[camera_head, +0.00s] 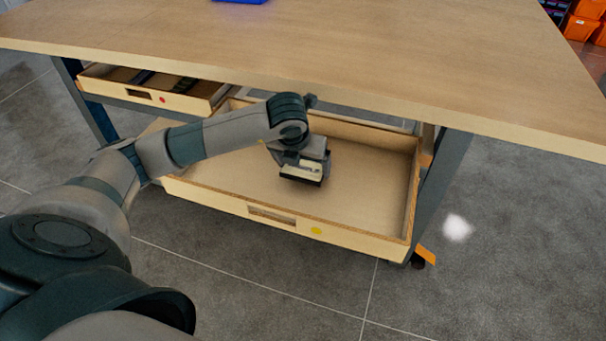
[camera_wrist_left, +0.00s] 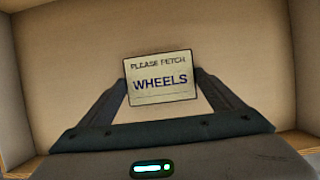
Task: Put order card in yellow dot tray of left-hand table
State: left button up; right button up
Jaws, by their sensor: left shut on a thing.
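My left gripper (camera_head: 302,177) reaches over the pulled-out wooden tray (camera_head: 372,205) under the table. The tray has a yellow dot (camera_head: 316,230) on its front beside the handle slot. In the left wrist view the order card (camera_wrist_left: 160,78), a cream card reading "PLEASE FETCH WHEELS", is between the fingers of my left gripper (camera_wrist_left: 162,88), which is shut on it. The tray's bare floor (camera_wrist_left: 80,60) lies behind the card; I cannot tell the exact gap between them. My right gripper is not in view.
The wooden tabletop (camera_head: 330,45) overhangs the back of the tray. A smaller drawer with a red dot (camera_head: 162,99) is partly open at the left and holds dark items. A blue object sits at the table's far edge. Orange bins (camera_head: 582,27) stand at the top right.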

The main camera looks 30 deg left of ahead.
aim_at(302, 172)
pick_arm(q)
jog(key=shift+f, duration=1.9)
jog(key=o, duration=0.9)
jog(key=v, duration=1.2)
